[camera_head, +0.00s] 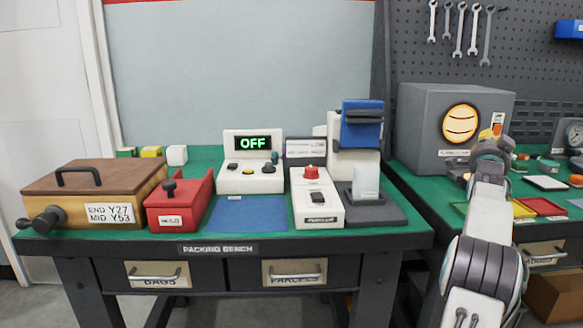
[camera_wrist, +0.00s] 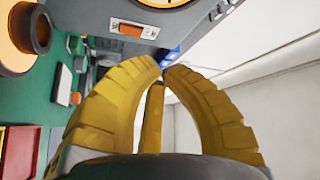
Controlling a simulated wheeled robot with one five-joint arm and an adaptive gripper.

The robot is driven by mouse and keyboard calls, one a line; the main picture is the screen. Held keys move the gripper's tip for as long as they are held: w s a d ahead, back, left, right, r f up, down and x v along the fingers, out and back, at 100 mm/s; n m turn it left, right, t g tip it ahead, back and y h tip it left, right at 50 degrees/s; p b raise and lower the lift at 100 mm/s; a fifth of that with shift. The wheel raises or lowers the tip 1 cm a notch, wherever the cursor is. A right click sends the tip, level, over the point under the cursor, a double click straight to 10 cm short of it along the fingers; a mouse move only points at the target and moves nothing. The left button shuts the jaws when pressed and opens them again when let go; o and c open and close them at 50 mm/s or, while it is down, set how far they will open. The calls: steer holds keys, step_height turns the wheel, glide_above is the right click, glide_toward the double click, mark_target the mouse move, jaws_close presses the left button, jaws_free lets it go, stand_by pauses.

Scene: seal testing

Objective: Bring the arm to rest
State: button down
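My arm (camera_head: 485,225) rises at the right of the head view, in front of the right-hand bench. My gripper (camera_head: 496,132) is at its upper end, in front of the grey box machine (camera_head: 420,120). In the wrist view my gripper's yellow fingers (camera_wrist: 163,70) curve together and their tips meet or nearly meet. I see nothing held between them. The gripper appears clear of the bench top.
The packing bench (camera_head: 390,238) holds a wooden box (camera_head: 75,180), a red box (camera_head: 180,205), a control unit with an OFF display (camera_head: 253,143) and a blue-topped device (camera_head: 361,125). Red and yellow trays (camera_head: 541,206) lie beside my arm. Wrenches (camera_head: 458,30) hang behind.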

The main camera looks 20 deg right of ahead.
steer(key=w+a+r+n+y+p, duration=0.3)
steer(key=w+a+r+p, duration=0.15)
steer(key=a, duration=0.55)
steer(key=w+a+r+n+y+p, duration=0.35)
steer(key=a+p, duration=0.25)
steer(key=a, duration=0.3)
steer(key=s+a+r+n+y+p, duration=0.15)
steer(key=a+n+y+p, duration=0.65)
steer(key=a, duration=1.2)
steer(key=s+a+n+g+p, duration=0.3)
steer(key=s+a+g+p, duration=0.1)
steer(key=s+a+p, duration=0.85)
steer(key=s+a+n+g+y+p, duration=0.1)
steer(key=s+a+n+g+p, duration=0.1)
steer(key=s+a, duration=0.3)
steer(key=s+a+f+n+g+y+p, duration=0.1)
steer(key=s+a+n+p, duration=0.2)
steer(key=s, duration=0.8)
steer(key=a, duration=0.2)
steer(key=shift+a+f+n+g+y, duration=0.3)
steer(key=shift+n+g+y, duration=0.05)
steer(key=shift+g, duration=0.05)
steer(key=shift+d, duration=0.15)
